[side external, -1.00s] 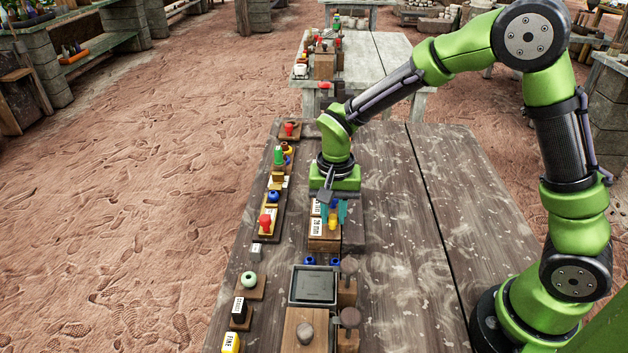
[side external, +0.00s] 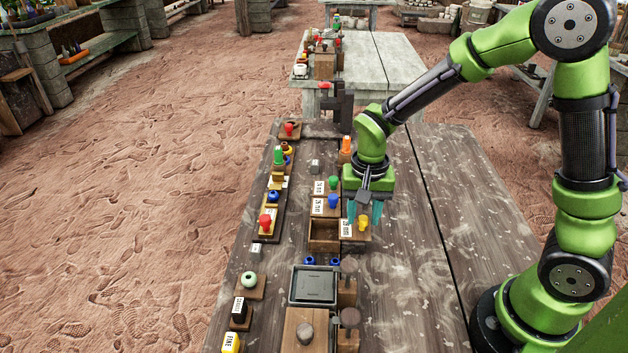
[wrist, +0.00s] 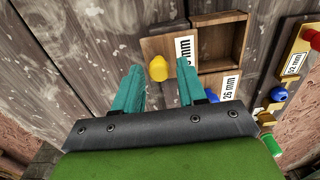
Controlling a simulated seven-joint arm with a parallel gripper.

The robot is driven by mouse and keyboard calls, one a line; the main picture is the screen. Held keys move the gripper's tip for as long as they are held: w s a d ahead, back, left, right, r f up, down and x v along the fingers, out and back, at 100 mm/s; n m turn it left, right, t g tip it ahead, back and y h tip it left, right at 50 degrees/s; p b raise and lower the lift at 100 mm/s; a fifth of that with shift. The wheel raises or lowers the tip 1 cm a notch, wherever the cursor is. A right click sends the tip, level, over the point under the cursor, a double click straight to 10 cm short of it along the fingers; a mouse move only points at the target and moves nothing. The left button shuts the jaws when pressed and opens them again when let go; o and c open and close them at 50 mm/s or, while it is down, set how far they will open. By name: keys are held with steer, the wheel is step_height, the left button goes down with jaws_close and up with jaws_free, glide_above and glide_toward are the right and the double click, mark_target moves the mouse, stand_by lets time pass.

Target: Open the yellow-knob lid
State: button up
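The yellow knob (side external: 363,223) stands on a wooden lid (side external: 349,231) with a white "mm" label. The lid lies to the right of its box (side external: 323,235), whose compartment is uncovered and looks empty. The wrist view shows the yellow knob (wrist: 158,68), the lid (wrist: 160,45) and the open compartment (wrist: 219,45). My gripper (side external: 364,213) is over the knob with its teal fingers spread. In the wrist view the knob shows between the fingertips, with a gap on either side.
Lids with a blue knob (side external: 332,202) and a green knob (side external: 333,183) are just behind the box. A grey tray (side external: 314,285) stands in front. A row of stamps and small items lines the left edge. The table's right side is clear.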

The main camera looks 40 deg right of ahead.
mark_target(362, 217)
steer(key=shift+o, duration=0.5)
step_height(362, 217, up, 17)
steer(key=shift+f, duration=0.1)
stand_by(0.3)
steer(key=s+r+n+t+y, duration=0.1)
steer(key=s+n+t, duration=0.4)
steer(key=s, duration=0.6)
steer(key=shift+d+r+t+y, duration=0.2)
steer(key=shift+r+t+y, duration=0.25)
steer(key=shift+t, duration=0.65)
